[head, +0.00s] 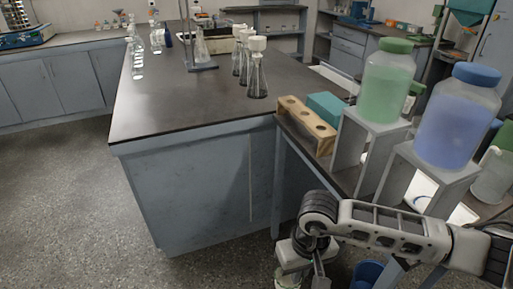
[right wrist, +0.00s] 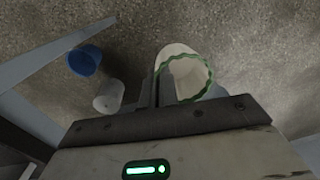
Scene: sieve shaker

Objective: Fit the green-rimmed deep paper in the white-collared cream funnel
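The green-rimmed deep paper (right wrist: 188,78) is a pale cup with a wavy green edge, in the right wrist view. My right gripper (right wrist: 154,92) has its fingers together at the left side of the paper, apparently pinching its wall. In the head view this gripper (head: 316,272) hangs low beside the bench, over the floor, with its tips near the bottom edge. Several flasks with pale funnel-like tops stand on the dark bench; the nearest top (head: 257,44) looks white. I cannot tell which is the white-collared cream funnel. My left gripper is out of view.
A wooden rack (head: 306,122), a green-capped bottle (head: 386,88) and a blue-capped bottle (head: 457,120) on grey stands crowd the right side. A blue bin (right wrist: 84,61) and a white bin (right wrist: 109,96) stand on the floor. The bench's near left top (head: 180,110) is clear.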

